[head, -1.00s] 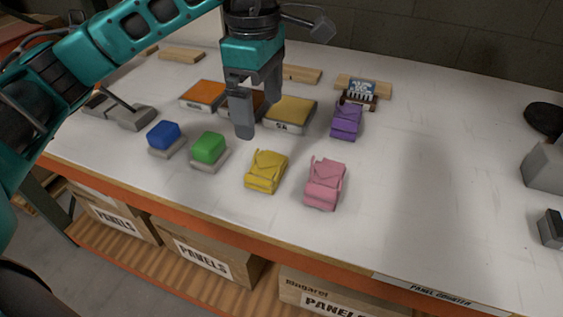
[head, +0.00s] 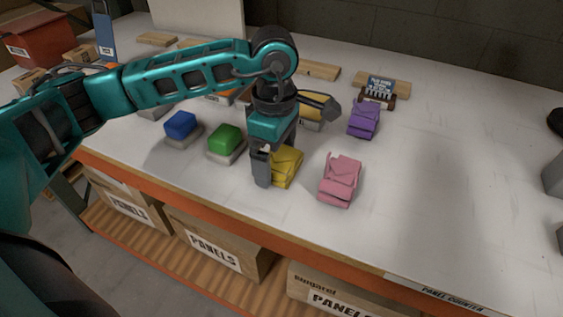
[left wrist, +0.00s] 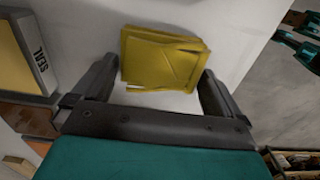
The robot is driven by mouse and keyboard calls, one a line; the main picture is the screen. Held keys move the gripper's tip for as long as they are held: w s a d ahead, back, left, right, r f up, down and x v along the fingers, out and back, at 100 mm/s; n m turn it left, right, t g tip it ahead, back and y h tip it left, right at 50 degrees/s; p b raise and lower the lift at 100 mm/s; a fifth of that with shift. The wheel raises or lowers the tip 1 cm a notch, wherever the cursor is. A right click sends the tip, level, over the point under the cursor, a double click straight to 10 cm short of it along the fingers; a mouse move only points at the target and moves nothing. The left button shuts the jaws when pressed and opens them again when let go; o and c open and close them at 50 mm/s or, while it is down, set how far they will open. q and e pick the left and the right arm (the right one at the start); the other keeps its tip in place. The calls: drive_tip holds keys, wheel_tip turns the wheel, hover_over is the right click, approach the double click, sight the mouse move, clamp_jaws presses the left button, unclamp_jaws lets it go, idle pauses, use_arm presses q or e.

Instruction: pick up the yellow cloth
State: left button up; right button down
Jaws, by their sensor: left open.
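The yellow cloth (head: 286,168) is a folded bundle on the white counter. My left gripper (head: 274,172) is low over it and hides its left part in the head view. In the left wrist view, the yellow cloth (left wrist: 162,58) shows between and beyond the two open fingers of my left gripper (left wrist: 160,82). I cannot tell whether the fingers touch it. My right gripper is not in view.
A pink cloth (head: 340,180) lies close to the right and a purple cloth (head: 364,119) behind it. Green (head: 226,139) and blue (head: 181,125) blocks sit on bases to the left. The counter at right is mostly clear.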

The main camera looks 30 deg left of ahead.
sight(275, 158)
use_arm(q)
drive_tip(key=shift+f, duration=0.15)
drive_tip(key=c, duration=0.7)
drive_tip(key=shift+o, duration=0.2)
wheel_tip(275, 158, up, 20)
drive_tip(key=p, duration=0.2)
idle(0.3)
drive_tip(key=o, duration=0.5)
drive_tip(key=shift+c, duration=0.2)
drive_tip(key=c, duration=0.4)
drive_tip(key=shift+o, duration=0.2)
drive_tip(key=shift+s, duration=0.15)
